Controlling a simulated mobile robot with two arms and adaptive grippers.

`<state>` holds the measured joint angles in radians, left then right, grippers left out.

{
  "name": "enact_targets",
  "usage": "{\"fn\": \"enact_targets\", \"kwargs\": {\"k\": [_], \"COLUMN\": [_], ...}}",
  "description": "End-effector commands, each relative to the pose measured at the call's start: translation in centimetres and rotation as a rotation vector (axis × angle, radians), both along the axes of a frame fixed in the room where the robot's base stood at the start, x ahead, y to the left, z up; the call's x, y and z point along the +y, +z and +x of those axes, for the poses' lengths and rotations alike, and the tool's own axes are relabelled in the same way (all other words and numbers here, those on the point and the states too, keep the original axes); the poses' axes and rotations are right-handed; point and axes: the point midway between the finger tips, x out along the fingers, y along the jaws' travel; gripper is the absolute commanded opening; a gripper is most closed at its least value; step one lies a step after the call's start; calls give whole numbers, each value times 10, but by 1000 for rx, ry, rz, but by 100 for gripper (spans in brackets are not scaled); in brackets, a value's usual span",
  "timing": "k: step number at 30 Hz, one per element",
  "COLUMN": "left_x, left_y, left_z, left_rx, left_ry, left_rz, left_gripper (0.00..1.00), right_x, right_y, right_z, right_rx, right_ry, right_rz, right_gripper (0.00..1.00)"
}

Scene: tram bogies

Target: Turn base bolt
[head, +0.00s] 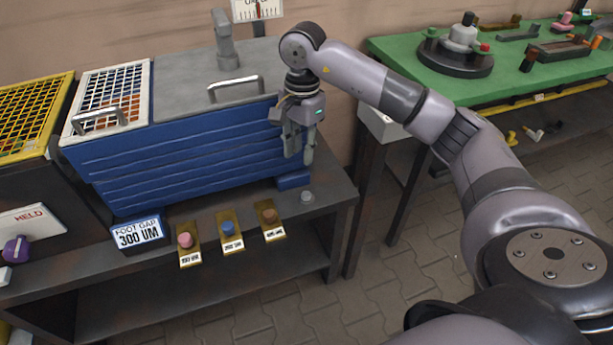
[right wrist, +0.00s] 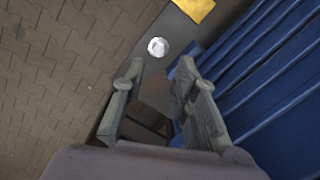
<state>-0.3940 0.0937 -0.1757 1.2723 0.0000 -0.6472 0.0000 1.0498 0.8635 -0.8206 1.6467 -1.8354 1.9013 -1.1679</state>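A small silvery round bolt head (head: 307,196), perhaps the base bolt, sits on the dark bench top near its right end, beside a blue foot (head: 294,180) of the blue ribbed box (head: 185,150). It also shows in the right wrist view as a bright round head (right wrist: 158,47), ahead of the fingers. My right gripper (head: 299,160) points down beside the box's right end, above and behind the bolt. In the right wrist view my right gripper (right wrist: 165,90) has its fingers apart with nothing between them. It does not touch the bolt. My left gripper is not seen.
A "FOOT GAP 300 UM" sign (head: 138,232) stands at the bench front. Yellow plates with a pink (head: 185,240), a blue (head: 228,228) and a brown knob (head: 269,215) line the front edge. A green-topped table (head: 400,55) stands at the right.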

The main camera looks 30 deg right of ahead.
Motion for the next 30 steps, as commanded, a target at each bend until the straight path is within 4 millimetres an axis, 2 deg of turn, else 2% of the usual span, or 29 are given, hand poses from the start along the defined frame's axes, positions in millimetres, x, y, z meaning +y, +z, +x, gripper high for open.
{"fn": "enact_targets", "kwargs": {"k": [2,5,11,24,30], "left_x": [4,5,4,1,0], "left_y": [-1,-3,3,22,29], "left_z": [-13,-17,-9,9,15], "left_rx": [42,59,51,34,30], "left_ry": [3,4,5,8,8], "left_rz": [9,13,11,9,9], "left_gripper": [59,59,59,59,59], "right_x": [-16,-22,-21,-19,-19], "right_y": [10,5,-30,-125,-152], "right_z": [5,6,5,5,6], "right_rx": [-14,-18,-14,-14,-18], "right_ry": [-10,-12,-11,-12,-12], "right_rz": [-42,-60,-57,-54,-53], "right_gripper": [28,28,28,28,28]}}
